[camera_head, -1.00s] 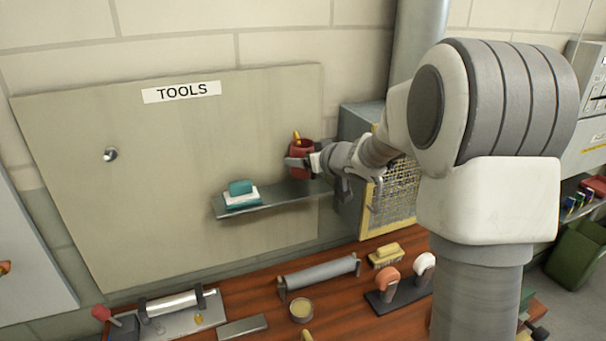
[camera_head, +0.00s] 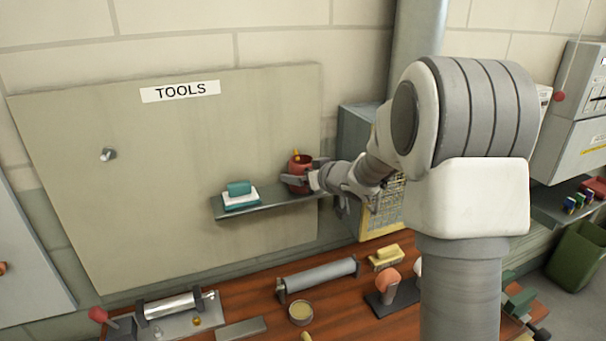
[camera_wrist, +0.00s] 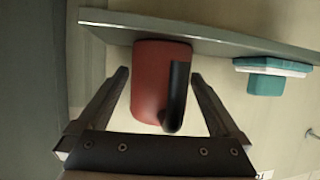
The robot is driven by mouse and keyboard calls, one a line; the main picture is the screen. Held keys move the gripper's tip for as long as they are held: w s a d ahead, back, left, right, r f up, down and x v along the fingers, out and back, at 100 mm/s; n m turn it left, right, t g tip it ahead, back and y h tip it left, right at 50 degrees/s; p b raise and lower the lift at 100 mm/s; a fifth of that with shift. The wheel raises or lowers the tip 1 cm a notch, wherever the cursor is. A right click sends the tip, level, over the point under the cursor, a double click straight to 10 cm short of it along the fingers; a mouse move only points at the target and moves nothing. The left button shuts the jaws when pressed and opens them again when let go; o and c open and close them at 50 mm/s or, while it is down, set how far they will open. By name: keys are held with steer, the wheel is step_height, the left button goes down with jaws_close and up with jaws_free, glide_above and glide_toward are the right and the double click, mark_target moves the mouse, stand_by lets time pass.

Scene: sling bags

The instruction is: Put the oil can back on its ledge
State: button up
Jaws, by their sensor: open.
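The oil can (camera_head: 302,164) is red with a yellow spout and stands upright on the right end of the grey ledge (camera_head: 270,199) below the TOOLS sign. In the wrist view, which is upside down, the oil can (camera_wrist: 150,85) has its base against the ledge (camera_wrist: 215,39), and its black handle faces the camera. My gripper (camera_head: 299,182) is at the can, reaching in from the right. In the wrist view the fingers of my gripper (camera_wrist: 159,77) are spread either side of the can, with gaps showing on both sides.
A teal and white brush or block (camera_head: 240,196) sits on the ledge left of the can. A metal peg (camera_head: 108,154) sticks out of the board. A mesh-fronted cabinet (camera_head: 385,212) stands close right of the ledge. The wooden bench (camera_head: 255,300) below holds rollers and several tools.

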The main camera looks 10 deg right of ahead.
steer(key=shift+s+d+r, duration=0.1)
steer(key=shift+s+r, duration=0.05)
steer(key=shift+r, duration=0.1)
steer(key=s+d+r+m+g+h, duration=0.1)
steer(key=s+d+r+h, duration=0.15)
steer(key=s, duration=0.45)
steer(key=s+d+r+m+h, duration=0.2)
steer(key=s+d+r, duration=0.15)
steer(key=s, duration=0.45)
steer(key=s+d+r+m+g+h, duration=0.1)
steer(key=s+d+r+h, duration=0.2)
steer(key=s, duration=0.4)
steer(key=s+a+f+g+y, duration=0.1)
steer(key=s+a+f+g, duration=0.1)
steer(key=s, duration=0.7)
steer(key=s+a+f+g+y, duration=0.2)
steer(key=s+a+f+g, duration=0.1)
steer(key=s+a, duration=0.4)
steer(key=shift+s+a+f+b, duration=0.15)
steer(key=shift+s+f+b, duration=0.25)
steer(key=shift+s, duration=0.6)
